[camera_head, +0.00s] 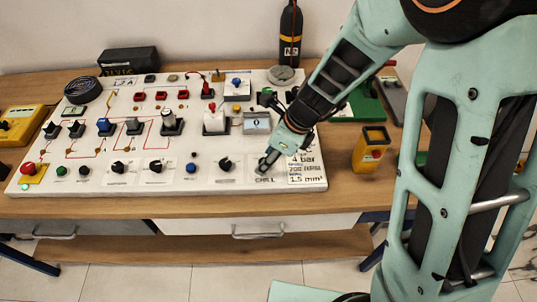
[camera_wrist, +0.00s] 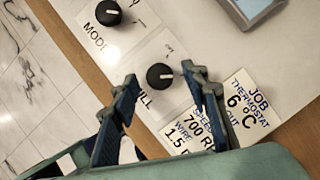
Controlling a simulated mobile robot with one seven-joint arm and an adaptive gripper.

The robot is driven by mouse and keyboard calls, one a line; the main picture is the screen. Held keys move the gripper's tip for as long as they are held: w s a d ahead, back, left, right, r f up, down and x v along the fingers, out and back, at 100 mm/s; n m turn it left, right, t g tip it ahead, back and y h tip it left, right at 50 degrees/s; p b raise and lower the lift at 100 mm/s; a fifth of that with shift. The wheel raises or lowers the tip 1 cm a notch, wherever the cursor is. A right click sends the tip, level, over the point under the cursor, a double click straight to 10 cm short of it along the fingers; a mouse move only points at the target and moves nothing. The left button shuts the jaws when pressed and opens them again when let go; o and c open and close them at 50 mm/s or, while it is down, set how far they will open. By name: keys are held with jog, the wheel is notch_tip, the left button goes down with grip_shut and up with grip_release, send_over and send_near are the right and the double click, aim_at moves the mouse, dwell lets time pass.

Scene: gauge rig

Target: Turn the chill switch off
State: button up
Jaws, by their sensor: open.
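The chill switch is a round black knob (camera_wrist: 160,76) on a white plate in the wrist view. A short white mark shows on its right side; small print by it is too small to read. Its label, partly covered, reads "ILL" in this view and "CHILL" in the head view. My gripper (camera_head: 268,162) is over the front right of the white panel (camera_head: 225,186), just above that label, and hides most of the knob there. In the wrist view my gripper (camera_wrist: 160,79) is open, a blue-grey finger on each side of the knob. I cannot tell whether they touch it.
The mode knob (camera_wrist: 108,13) is beside the chill switch. A job card (camera_wrist: 245,100) lies on the other side. A yellow container (camera_head: 371,150) stands right of the panel on the wooden table. Switches and leads crowd the panel behind my gripper.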

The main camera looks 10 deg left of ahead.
grip_shut()
dwell(0.4)
jog(key=shift+n, duration=0.3)
jog(key=shift+w+n+g+p, duration=0.15)
jog(key=shift+n+g+p, duration=0.2)
jog(key=shift+n+g, duration=0.45)
jog(key=n+g+p, duration=0.1)
jog(key=n, duration=0.3)
jog(key=shift+w+n, duration=0.15)
jog(key=shift+n, duration=0.25)
jog(key=n, duration=0.1)
jog(key=n+g+h+p, duration=0.1)
jog(key=n, duration=0.1)
jog(key=shift+w+a+n, duration=0.1)
jog(key=shift+a+n, duration=0.05)
jog(key=shift+n, duration=0.15)
jog(key=shift+n+g+h, duration=0.5)
jog(key=shift+n, duration=1.1)
